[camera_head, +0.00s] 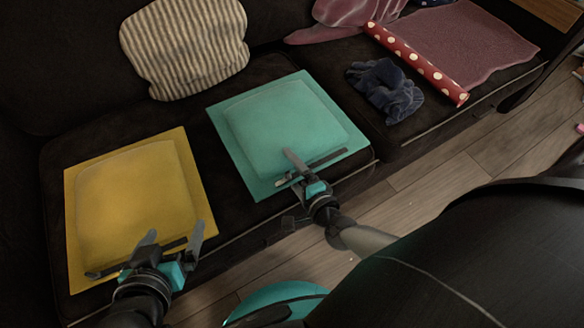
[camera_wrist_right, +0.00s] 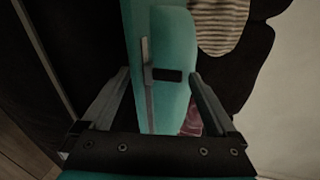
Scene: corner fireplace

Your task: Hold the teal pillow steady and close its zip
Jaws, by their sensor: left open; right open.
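The teal pillow (camera_head: 278,118) lies flat on the dark sofa, with a dark zip strip (camera_head: 328,158) along its front edge. My right gripper (camera_head: 283,168) is open at that front edge, over the zip's left part. In the right wrist view the teal pillow (camera_wrist_right: 170,40) shows between the open fingers, with a grey strip (camera_wrist_right: 149,98) and a small black piece (camera_wrist_right: 168,75) on it. I cannot tell how far the zip is closed. My left gripper (camera_head: 173,237) is open and empty over the front edge of the yellow pillow (camera_head: 135,195), away from the teal one.
A striped cushion (camera_head: 185,45) leans on the backrest. A crumpled navy cloth (camera_head: 385,90) lies right of the teal pillow, beside a red polka-dot roll (camera_head: 418,62) and a pink cloth (camera_head: 465,38). Wooden floor (camera_head: 440,180) is bare in front of the sofa.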

